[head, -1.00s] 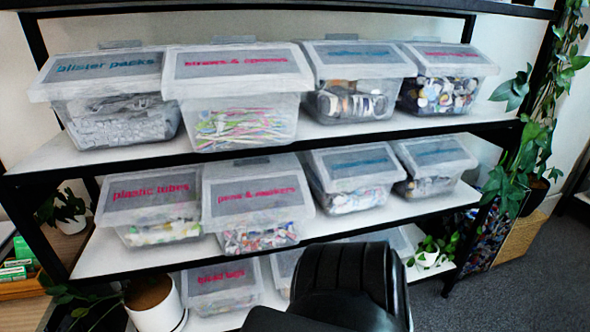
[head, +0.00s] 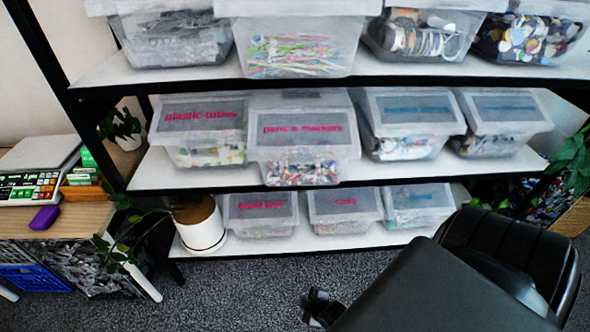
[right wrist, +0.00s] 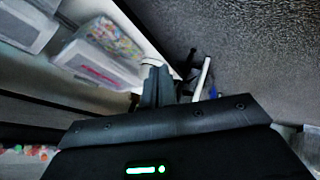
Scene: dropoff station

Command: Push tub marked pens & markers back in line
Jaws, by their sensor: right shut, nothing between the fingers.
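The tub marked pens & markers (head: 303,145) sits on the middle shelf (head: 400,170), a clear box with a pale lid and pink lettering. It sticks out further to the front than the plastic tubes tub (head: 203,128) on its left and the blue-lettered tub (head: 409,120) on its right. My right gripper (head: 318,308) is low in front of the rack, over the carpet, well apart from the tub. In the right wrist view its fingers (right wrist: 158,84) are shut and empty. My left gripper is not in view.
The top shelf (head: 400,85) overhangs with several tubs. Carpet (head: 230,295) in front is clear.

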